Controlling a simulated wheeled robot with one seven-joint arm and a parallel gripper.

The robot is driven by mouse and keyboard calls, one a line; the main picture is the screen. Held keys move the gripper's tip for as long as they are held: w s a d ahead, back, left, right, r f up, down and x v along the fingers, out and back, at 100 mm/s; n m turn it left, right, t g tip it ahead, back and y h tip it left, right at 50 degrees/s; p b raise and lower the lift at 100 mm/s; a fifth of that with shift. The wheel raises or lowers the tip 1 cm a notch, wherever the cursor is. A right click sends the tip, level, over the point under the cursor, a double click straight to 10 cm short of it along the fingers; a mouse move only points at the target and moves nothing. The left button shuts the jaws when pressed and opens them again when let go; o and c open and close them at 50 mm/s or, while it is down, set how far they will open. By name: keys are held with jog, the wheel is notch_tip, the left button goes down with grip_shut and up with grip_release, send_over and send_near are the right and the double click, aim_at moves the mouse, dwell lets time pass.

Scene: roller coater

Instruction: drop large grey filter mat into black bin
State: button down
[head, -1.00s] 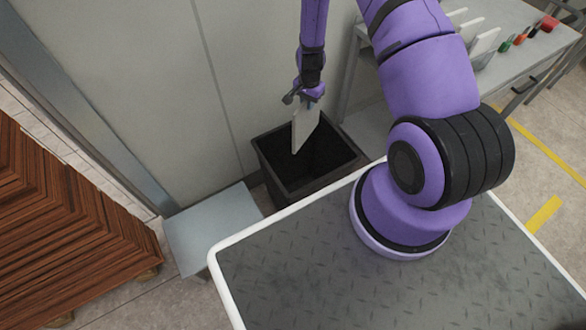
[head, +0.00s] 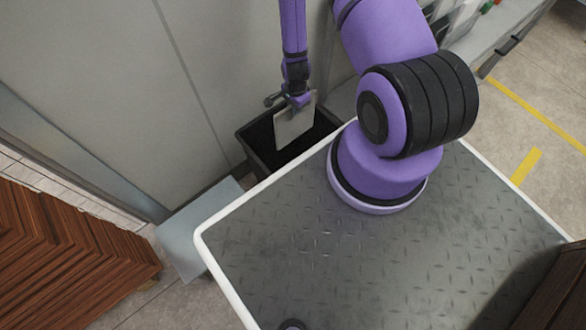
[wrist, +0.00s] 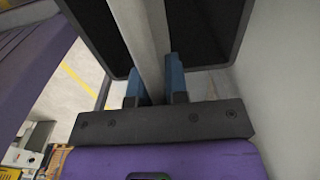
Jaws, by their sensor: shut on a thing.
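The grey filter mat (head: 294,127) is a flat light-grey panel hanging from my gripper (head: 298,99) in the head view. My gripper is shut on its upper edge. The black bin (head: 252,137) stands on the floor against the grey wall, and the mat hangs over its opening. In the wrist view the mat (wrist: 148,35) shows edge-on between the blue fingertips of my gripper (wrist: 155,88), with the dark bin opening (wrist: 203,30) on both sides. How far the mat's lower edge reaches into the bin is hard to tell.
A grey wall (head: 90,60) rises right behind the bin. A pale blue-grey plate (head: 192,235) lies left of the bin. A grey bench (head: 490,45) with upright panels is at the upper right.

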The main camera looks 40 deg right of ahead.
jog(key=shift+f, duration=0.5)
jog(key=c, duration=1.1)
grip_release()
jog(key=shift+o, duration=0.2)
jog(key=shift+r, duration=0.1)
notch_tip(320, 180, up, 11)
jog(key=shift+f, duration=0.2)
